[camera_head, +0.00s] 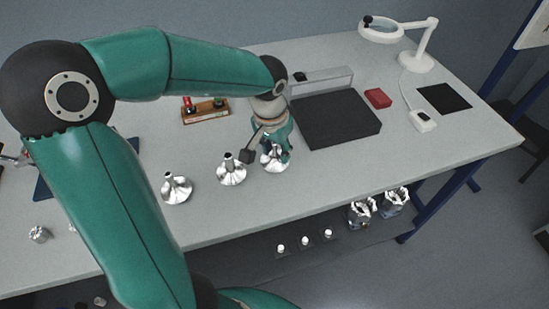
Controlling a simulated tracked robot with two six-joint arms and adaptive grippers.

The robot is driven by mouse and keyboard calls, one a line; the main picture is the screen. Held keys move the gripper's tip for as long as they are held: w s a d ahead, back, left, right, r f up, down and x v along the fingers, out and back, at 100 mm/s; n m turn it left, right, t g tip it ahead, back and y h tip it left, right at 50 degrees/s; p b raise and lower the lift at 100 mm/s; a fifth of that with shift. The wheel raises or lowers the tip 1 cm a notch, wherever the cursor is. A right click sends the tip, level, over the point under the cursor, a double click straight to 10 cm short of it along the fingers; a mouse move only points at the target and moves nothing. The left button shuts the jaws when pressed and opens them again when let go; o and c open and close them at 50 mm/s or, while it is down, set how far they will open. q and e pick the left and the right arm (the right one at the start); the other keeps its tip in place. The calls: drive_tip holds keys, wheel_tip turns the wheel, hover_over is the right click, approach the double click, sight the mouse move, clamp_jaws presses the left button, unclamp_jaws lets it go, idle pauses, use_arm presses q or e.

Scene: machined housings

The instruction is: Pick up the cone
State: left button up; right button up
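Three shiny silver cone-shaped parts with flared bases stand in a row near the front of the grey table: a left cone (176,188), a middle cone (231,172) and a right cone (273,160). My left gripper (266,155) reaches down over the right cone. One finger with a dark pad is spread out to the left, between the middle and right cones. The other side of the gripper is at the right cone's right and partly hides it. The fingers look apart; contact with the cone cannot be made out. My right gripper is not in view.
A wooden rack (206,110) stands behind. A white lamp (415,60) stands at the back right. A small metal part (39,234) lies at front left. The table's front edge is close to the cones.

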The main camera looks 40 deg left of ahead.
use_arm(q)
clamp_jaws()
drive_tip(key=shift+r, duration=0.2)
idle(0.3)
